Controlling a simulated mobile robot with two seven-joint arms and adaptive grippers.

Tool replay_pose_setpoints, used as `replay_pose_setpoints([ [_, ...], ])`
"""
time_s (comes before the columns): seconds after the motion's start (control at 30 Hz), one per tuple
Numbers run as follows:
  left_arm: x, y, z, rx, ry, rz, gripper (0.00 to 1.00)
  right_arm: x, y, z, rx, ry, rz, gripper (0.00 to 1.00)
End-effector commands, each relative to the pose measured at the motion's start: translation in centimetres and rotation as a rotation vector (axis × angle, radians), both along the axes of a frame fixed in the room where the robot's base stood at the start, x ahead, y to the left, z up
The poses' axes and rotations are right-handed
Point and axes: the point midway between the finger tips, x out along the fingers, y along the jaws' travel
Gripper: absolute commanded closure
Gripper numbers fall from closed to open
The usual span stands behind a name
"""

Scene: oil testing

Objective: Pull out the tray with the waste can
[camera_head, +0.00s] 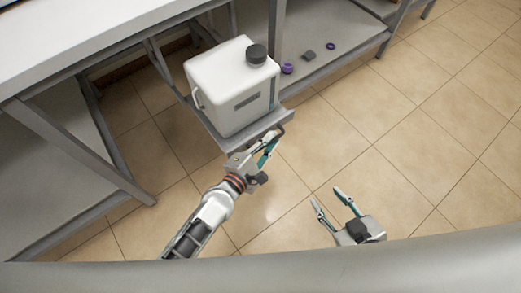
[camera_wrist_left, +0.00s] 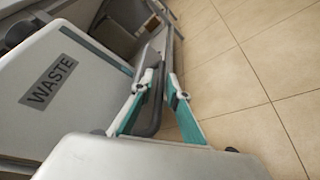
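The white waste can (camera_head: 220,84) with a dark cap stands upright on a grey tray (camera_head: 226,143) that juts out from under the bench. In the left wrist view the can's side carries a WASTE label (camera_wrist_left: 48,82). The tray's dark handle (camera_head: 281,131) is at its front right; it also shows in the left wrist view (camera_wrist_left: 154,108). My left gripper (camera_head: 268,146) is at this handle, its fingers drawn in on either side and seemingly closed on it; the exact contact is partly hidden. My right gripper (camera_head: 332,203) is open and empty over the floor.
A lower shelf (camera_head: 341,66) to the right holds a purple item (camera_head: 288,69), a dark block (camera_head: 309,56) and a purple ring (camera_head: 331,46). The white bench top (camera_head: 90,45) and its grey legs are at left. The tiled floor (camera_head: 400,130) at right is clear.

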Motion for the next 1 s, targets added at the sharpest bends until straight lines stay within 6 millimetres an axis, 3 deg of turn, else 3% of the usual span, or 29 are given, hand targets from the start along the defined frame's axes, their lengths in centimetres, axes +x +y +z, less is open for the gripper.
replay_pose_setpoints([
  [0.5,-7.3,5.7,1.9,0.002,0.001,0.000,0.85,-0.2,0.0,-0.2,-0.002,0.005,0.001,0.60],
  [0.7,-8.6,6.7,2.4,0.000,0.002,0.001,0.85,-0.2,0.0,-0.2,-0.002,0.005,0.001,0.60],
  [1.0,-8.7,6.8,2.4,-0.001,0.001,0.000,0.85,-0.2,0.0,-0.2,-0.002,0.006,0.000,0.60],
])
